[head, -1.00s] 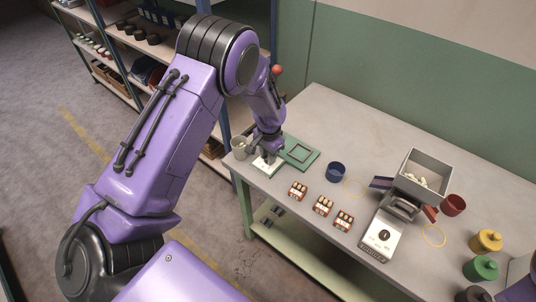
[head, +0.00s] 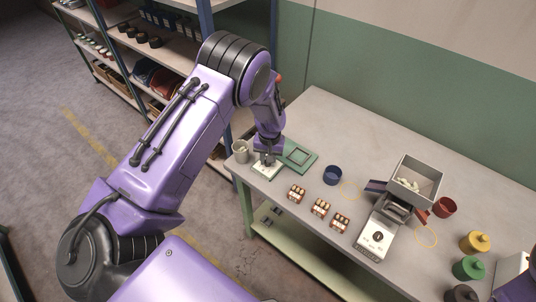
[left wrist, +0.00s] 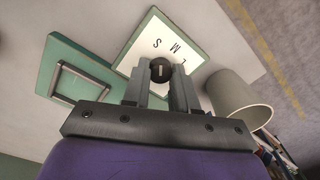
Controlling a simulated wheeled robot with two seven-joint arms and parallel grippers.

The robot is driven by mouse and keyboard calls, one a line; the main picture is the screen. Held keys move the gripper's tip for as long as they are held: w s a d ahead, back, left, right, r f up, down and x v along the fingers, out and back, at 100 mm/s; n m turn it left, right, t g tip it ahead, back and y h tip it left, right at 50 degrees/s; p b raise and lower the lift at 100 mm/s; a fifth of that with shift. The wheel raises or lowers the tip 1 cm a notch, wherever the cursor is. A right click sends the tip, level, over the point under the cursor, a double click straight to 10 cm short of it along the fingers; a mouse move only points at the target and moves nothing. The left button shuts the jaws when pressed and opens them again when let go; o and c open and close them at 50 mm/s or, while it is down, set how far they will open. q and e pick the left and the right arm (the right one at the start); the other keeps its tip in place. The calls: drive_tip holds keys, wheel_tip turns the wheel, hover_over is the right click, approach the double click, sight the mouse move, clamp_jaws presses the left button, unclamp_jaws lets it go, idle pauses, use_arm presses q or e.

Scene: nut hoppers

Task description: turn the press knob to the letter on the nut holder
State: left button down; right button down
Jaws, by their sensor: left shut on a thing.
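A white panel (head: 262,170) with a green edge lies at the left end of the table; in the left wrist view the panel (left wrist: 139,60) shows the letters S, M and L around a dark round knob (left wrist: 160,66). A pale mark shows on the knob. My left gripper (head: 267,161) points down over the panel, and its fingers (left wrist: 160,82) are shut on the knob. The fingers hide part of the knob, so I cannot tell surely which letter it points to. No letter on a nut holder is readable. My right gripper is not in view.
A green plate with a square frame (head: 309,168) lies beside the panel, and a pale cup (head: 240,151) stands close on its left. Several small red racks (head: 297,194), a blue cup (head: 332,175) and a hopper machine (head: 376,240) stand to the right. The table's back is clear.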

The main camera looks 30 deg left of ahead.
use_arm(q)
drive_tip(key=shift+w+n, duration=0.1)
drive_tip(key=shift+n, duration=0.6)
drive_tip(key=c, duration=0.9)
unclamp_jaws()
wheel_tip(320, 180, up, 11)
drive_tip(key=shift+w+d+f+b, duration=0.1)
drive_tip(key=shift+f+b, duration=0.1)
drive_tip(key=shift+b, duration=0.8)
